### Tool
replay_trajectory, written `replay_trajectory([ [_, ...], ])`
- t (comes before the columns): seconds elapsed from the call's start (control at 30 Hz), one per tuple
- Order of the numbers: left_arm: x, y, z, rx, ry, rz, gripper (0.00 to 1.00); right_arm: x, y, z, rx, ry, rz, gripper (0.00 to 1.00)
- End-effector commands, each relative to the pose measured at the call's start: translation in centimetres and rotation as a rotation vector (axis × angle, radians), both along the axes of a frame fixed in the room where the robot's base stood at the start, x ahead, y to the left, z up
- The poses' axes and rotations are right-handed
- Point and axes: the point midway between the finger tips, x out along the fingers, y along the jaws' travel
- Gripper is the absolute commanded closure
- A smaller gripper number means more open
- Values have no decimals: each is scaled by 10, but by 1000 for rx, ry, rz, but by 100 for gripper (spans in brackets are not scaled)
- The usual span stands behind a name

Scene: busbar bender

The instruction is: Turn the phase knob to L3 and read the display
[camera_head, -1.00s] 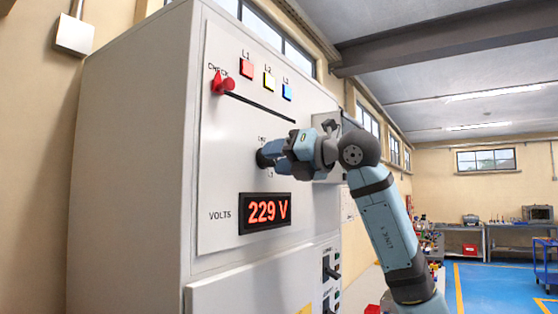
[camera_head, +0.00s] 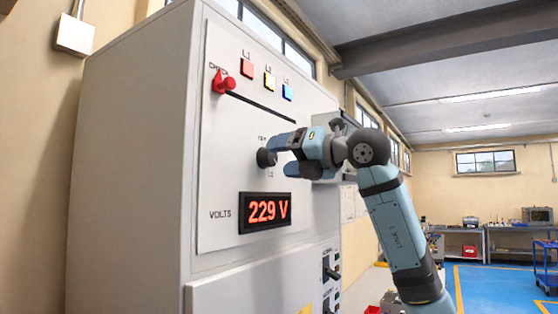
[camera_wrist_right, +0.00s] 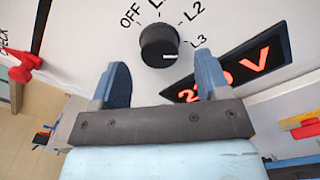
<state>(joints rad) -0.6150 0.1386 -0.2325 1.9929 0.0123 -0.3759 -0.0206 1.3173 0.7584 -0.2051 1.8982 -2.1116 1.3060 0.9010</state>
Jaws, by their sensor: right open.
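The dark phase knob (camera_head: 266,158) sits on the cabinet's front panel; it also shows in the right wrist view (camera_wrist_right: 158,44). There, OFF, L1, L2 and L3 are printed around it. Its white mark points right, toward the L3 side. The display (camera_head: 265,212) reads 229 V in red; the wrist view shows part of it (camera_wrist_right: 232,76). My right gripper (camera_head: 281,156) is open and empty, just in front of the knob, with its fingers (camera_wrist_right: 162,78) apart and clear of it. My left gripper is in neither view.
A red CHECK lever (camera_head: 223,82) is at the panel's upper left. Dark switches (camera_head: 331,268) sit low on the cabinet's right. Open blue floor (camera_head: 490,285) lies at far right.

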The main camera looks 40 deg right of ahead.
Motion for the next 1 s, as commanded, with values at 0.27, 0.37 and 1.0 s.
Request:
replay_trajectory([
  [0.27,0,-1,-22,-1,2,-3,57,-60,-25,-3,-2,-4,-4,31],
  [0.37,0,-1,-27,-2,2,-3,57,-79,-33,-2,0,-4,-4,31],
  [1.0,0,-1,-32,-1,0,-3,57,-112,-46,0,1,-1,0,31],
])
